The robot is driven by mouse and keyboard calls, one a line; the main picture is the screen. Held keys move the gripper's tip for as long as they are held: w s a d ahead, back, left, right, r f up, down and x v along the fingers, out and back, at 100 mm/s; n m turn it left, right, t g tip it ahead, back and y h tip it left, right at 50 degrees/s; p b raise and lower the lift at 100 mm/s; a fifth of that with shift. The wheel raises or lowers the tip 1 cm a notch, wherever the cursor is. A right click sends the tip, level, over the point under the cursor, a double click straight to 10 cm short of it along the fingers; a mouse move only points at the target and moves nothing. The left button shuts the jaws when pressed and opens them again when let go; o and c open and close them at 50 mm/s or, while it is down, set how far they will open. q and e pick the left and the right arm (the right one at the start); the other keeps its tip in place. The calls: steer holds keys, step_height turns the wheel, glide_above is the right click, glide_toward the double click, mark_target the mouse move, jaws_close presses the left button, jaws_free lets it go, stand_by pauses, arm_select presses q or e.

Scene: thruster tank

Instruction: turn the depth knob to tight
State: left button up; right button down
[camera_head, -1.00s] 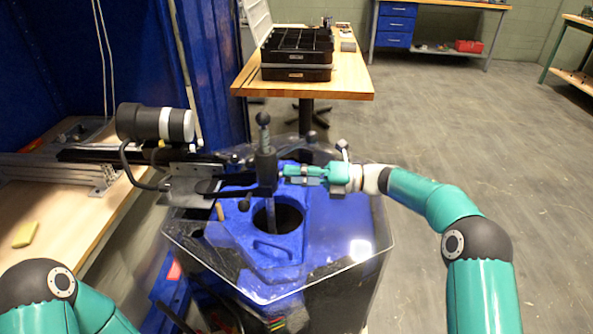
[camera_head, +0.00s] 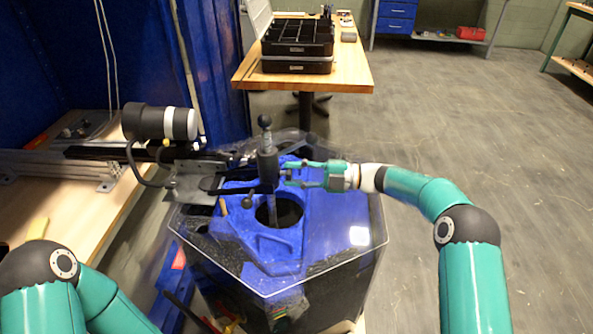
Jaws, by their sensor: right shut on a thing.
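The thruster tank (camera_head: 330,262) has a clear top plate and a blue insert (camera_head: 240,238) with a round dark opening. A black upright clamp (camera_head: 267,160) with a ball-ended handle stands over that opening, around a grey shaft (camera_head: 272,208). The depth knob (camera_head: 288,173) looks like a small dark part at the clamp's right side, mostly hidden between my fingers; its setting cannot be read. My right gripper (camera_head: 292,173) comes in from the right, with its two teal fingers closed on the knob. My left arm shows at the lower left; its gripper is out of view.
A black motor with a light band (camera_head: 160,122) sits on an arm left of the clamp. A wooden bench (camera_head: 60,225) lies at the left. A wooden table (camera_head: 350,70) with black trays (camera_head: 298,45) stands behind. The floor at right is clear.

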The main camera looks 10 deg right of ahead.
steer(key=shift+f+m, duration=0.2)
steer(key=shift+m, duration=0.2)
steer(key=c, duration=0.8)
jaws_free()
steer(key=shift+r, duration=0.1)
steer(key=shift+d, duration=0.15)
steer(key=v, duration=1.1)
steer(key=shift+d, duration=0.3)
steer(key=shift+s, duration=0.1)
